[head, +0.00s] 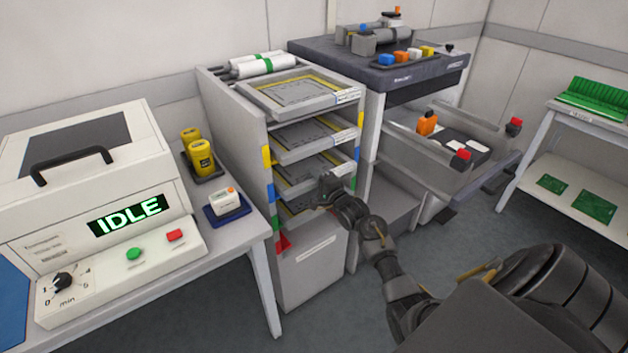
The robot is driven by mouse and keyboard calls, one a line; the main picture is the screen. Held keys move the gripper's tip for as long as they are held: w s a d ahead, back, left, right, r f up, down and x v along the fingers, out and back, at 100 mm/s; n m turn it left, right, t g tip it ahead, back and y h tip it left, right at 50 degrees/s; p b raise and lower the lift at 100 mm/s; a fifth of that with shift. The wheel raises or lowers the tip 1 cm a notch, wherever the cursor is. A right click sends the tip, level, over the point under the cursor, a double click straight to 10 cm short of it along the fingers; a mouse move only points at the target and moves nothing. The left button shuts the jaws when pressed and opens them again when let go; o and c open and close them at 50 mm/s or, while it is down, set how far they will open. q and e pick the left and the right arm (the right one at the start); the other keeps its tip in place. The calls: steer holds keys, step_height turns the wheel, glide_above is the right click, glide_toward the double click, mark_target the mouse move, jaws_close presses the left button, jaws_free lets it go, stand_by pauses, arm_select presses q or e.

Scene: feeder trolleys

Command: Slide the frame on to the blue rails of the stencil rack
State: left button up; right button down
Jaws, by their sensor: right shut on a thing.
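The stencil rack (231,128) is a grey cabinet with coloured marks up its front posts. A blue mark shows on the left post (269,193) and another on the right post (357,154). A grey stencil frame (300,174) lies between the posts at about the height of the blue marks, mostly inside the rack. My right gripper (327,188) is shut on the front edge of this frame. The gripper hides part of that edge, and I cannot see the rails under the frame. My left gripper is not in view.
Another frame (312,140) sits at the yellow marks above, and one (318,98) lies on top. Something flat (288,212) shows below, partly hidden. A bench with an IDLE machine (128,214) stands left; an open drawer (440,165) juts out right.

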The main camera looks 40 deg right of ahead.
steer(key=c, duration=1.1)
jaws_free()
steer(key=shift+r, duration=0.1)
steer(key=shift+c, duration=0.2)
steer(key=o, duration=1)
steer(key=shift+r+p, duration=0.45)
steer(key=shift+p, duration=0.35)
